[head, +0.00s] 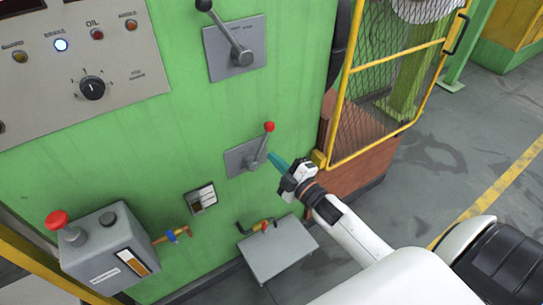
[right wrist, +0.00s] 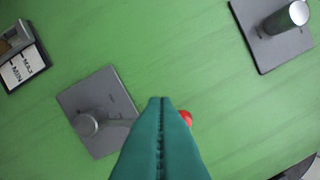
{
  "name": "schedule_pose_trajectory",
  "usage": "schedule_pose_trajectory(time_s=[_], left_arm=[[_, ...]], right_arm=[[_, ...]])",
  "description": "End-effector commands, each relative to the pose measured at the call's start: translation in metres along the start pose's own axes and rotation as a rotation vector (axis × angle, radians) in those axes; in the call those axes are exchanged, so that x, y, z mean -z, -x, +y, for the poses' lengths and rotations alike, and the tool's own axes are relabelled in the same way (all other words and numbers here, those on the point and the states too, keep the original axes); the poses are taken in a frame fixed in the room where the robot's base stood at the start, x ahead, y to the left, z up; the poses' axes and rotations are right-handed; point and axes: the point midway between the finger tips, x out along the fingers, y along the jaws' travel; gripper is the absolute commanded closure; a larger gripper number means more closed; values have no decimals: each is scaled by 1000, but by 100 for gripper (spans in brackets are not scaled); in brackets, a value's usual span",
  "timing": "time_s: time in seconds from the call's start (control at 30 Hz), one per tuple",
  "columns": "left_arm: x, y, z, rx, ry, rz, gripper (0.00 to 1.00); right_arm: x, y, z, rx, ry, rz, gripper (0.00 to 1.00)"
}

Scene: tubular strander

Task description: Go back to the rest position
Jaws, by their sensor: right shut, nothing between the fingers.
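My right gripper (head: 277,162) reaches in from the lower right in the head view, in front of the green machine panel (head: 225,110). Its teal fingers are closed together with nothing between them; they also show in the right wrist view (right wrist: 161,135). The fingertips are close to a red-knobbed lever (head: 262,146) on a grey plate. In the right wrist view the fingers partly cover that lever's red knob (right wrist: 186,118). I cannot tell whether they touch it. My left gripper is not in view.
A second lever with a black knob (head: 233,38) is above. A control panel (head: 80,70) with a lit lamp is upper left. A grey oil box (head: 110,250) with a red cap is lower left. A yellow mesh guard (head: 390,85) stands right. A grey box (head: 278,250) sits below.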

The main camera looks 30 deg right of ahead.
Motion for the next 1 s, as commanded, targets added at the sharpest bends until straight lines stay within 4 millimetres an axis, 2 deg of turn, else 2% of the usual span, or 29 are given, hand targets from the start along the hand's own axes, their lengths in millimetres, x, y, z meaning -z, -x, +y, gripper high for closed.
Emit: schedule_pose_trajectory(time_s=[0.47,0.57,0.67,0.77,0.87,1.0], left_arm=[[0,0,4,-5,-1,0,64],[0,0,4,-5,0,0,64],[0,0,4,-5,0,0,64],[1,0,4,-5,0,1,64],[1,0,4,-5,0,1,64],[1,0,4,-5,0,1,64]], right_arm=[[0,0,0,0,0,0,100],[6,1,9,-15,-16,17,100],[26,7,38,-69,-71,78,100],[57,24,91,-159,-166,185,100],[88,53,156,-266,-280,320,100],[120,111,242,-406,-425,514,100]])
